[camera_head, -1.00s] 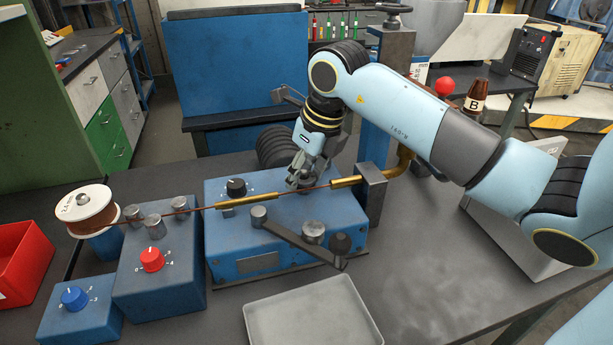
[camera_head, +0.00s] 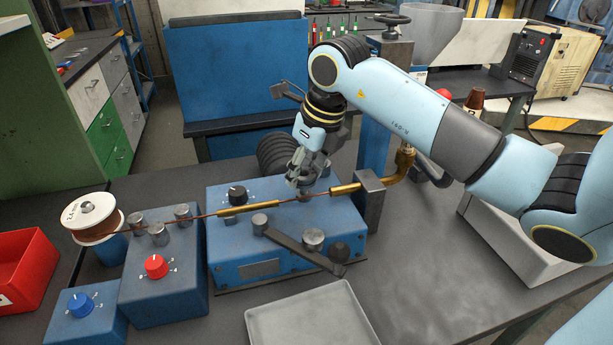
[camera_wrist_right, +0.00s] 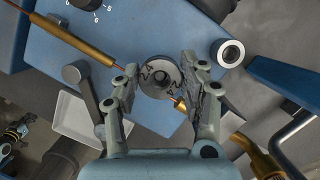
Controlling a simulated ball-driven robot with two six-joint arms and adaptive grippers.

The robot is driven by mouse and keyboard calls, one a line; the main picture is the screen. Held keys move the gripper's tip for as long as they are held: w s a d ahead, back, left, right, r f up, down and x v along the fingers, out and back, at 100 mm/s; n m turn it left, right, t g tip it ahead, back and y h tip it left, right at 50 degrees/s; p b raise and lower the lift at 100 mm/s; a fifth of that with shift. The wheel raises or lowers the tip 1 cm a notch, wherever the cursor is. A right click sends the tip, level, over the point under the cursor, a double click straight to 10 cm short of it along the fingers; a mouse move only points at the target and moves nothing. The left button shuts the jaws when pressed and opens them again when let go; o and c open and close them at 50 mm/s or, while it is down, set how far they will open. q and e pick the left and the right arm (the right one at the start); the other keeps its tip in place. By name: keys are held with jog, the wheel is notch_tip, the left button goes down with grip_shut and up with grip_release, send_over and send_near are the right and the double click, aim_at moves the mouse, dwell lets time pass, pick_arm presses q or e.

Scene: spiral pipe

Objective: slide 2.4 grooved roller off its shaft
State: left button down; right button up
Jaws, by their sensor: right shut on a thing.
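The grooved roller (camera_wrist_right: 158,77), a grey metal disc marked 2.4 with a round centre, sits between the fingers of my right gripper (camera_wrist_right: 160,84) in the right wrist view. One finger is on each side of it, and the gripper is shut on it. In the head view my right gripper (camera_head: 303,187) points down at the blue box (camera_head: 262,262), close behind the copper wire. The roller is hidden there by the fingers and the wire. How high it is on its shaft cannot be told. My left gripper is not in view.
Brass tubes (camera_head: 247,209) line the wire on both sides of the gripper. A lever (camera_head: 290,240) lies in front, with a grey post (camera_head: 368,203) to the right. An empty pale tray (camera_head: 312,318) stands at the front. A wire spool (camera_head: 92,222) is at the left.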

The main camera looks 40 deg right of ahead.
jog(key=shift+r+p, duration=1.25)
jog(key=shift+r, duration=0.65)
